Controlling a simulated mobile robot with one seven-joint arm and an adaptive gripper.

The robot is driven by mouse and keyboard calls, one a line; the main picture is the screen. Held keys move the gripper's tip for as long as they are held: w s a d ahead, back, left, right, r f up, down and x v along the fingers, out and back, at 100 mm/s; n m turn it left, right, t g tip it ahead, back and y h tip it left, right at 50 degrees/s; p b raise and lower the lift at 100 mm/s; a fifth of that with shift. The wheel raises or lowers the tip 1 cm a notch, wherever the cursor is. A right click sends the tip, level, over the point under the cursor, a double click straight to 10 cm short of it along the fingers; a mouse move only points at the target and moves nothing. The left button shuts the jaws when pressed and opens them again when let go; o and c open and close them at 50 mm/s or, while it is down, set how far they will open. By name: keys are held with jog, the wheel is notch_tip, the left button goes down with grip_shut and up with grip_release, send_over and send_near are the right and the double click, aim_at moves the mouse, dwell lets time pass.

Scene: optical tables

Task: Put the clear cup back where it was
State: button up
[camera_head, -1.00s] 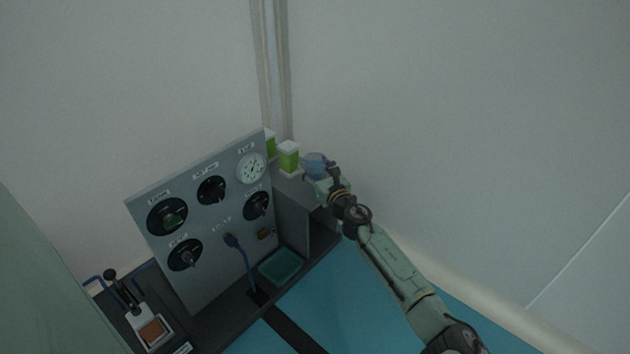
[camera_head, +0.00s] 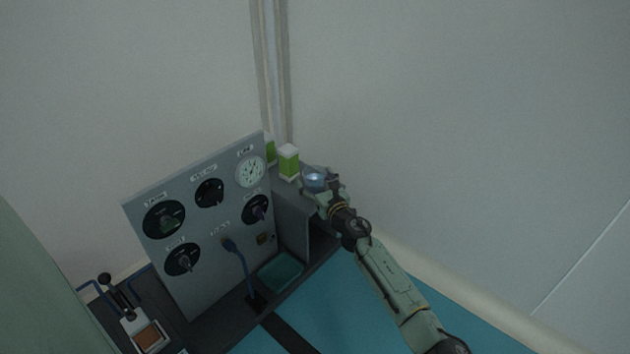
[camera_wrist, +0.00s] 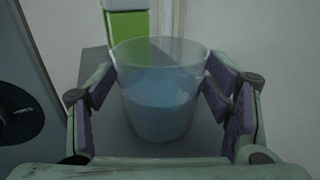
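The clear cup (camera_wrist: 160,105) stands upright between the fingers of my gripper (camera_wrist: 160,85) in the wrist view, with bluish liquid in its lower part. The finger pads meet the cup's left and right sides, so my gripper looks shut on it. In the head view the cup (camera_head: 314,181) is at the top of the grey shelf box (camera_head: 291,203), right of the panel. My gripper (camera_head: 322,188) reaches it from the lower right. The cup's base appears at or just above the grey top; I cannot tell whether it touches.
A green and white box (camera_head: 288,162) stands just behind the cup, with another (camera_head: 270,150) partly hidden by the panel. The knobbed panel (camera_head: 200,215) is close on the left. A wall (camera_head: 450,130) rises behind and to the right. A teal tray (camera_head: 281,270) lies below.

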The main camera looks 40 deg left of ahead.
jog(key=shift+r, duration=0.1)
jog(key=shift+d, duration=0.2)
jog(key=p+v, duration=0.3)
jog(key=v, duration=0.8)
jog(key=shift+s+d, duration=0.25)
